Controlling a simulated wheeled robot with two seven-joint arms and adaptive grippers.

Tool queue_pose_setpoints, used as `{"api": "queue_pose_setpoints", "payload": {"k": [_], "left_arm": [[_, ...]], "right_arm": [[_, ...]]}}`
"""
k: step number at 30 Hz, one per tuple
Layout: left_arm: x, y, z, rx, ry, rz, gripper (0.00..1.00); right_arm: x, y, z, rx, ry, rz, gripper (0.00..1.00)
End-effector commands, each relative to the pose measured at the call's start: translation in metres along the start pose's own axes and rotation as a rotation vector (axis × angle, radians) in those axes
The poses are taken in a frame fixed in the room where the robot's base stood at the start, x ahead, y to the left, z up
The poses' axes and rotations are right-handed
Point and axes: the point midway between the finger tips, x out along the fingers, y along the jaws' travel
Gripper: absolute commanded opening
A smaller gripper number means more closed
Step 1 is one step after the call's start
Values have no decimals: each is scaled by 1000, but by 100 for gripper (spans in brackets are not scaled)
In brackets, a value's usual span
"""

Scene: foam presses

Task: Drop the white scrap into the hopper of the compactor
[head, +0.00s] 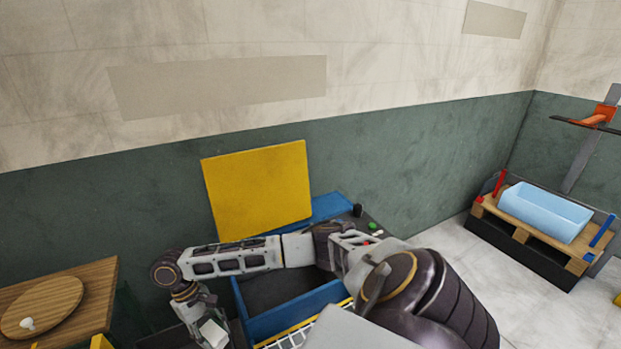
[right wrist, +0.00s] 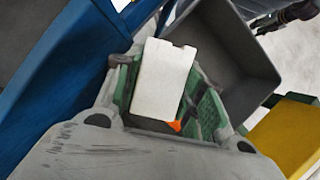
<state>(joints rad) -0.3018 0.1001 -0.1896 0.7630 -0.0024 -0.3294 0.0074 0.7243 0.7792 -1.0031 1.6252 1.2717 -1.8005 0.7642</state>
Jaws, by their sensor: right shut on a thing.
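The white scrap (head: 213,333) is a small pale block, held low at the left of the compactor in the head view. It also shows in the right wrist view (right wrist: 163,78), lying between the green-padded fingers. My right gripper (right wrist: 160,95) is shut on it; the fingers also show in the head view (head: 200,312). The compactor has a blue hopper (head: 242,303) with a dark inside and a raised yellow lid (head: 258,190). My right forearm crosses above the hopper and hides part of it. The scrap is outside the hopper opening, beside its left wall. My left gripper is not in view.
A dark grey bin (right wrist: 262,78) lies below the scrap. A wooden table (head: 95,290) with a round board (head: 40,308) stands at the left. A pallet (head: 525,232) with a light blue tub (head: 545,212) stands at the far right. Floor between is clear.

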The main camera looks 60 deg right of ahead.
Motion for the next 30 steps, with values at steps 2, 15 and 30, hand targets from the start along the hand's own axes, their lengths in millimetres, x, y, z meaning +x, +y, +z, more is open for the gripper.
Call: {"api": "queue_pose_setpoints", "payload": {"k": [2,15,30], "left_arm": [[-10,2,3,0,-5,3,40],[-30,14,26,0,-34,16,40],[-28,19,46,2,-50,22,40]], "right_arm": [[-11,3,2,-8,0,3,23],[-57,32,-10,-208,1,86,23],[-90,56,-30,-538,2,224,23]]}}
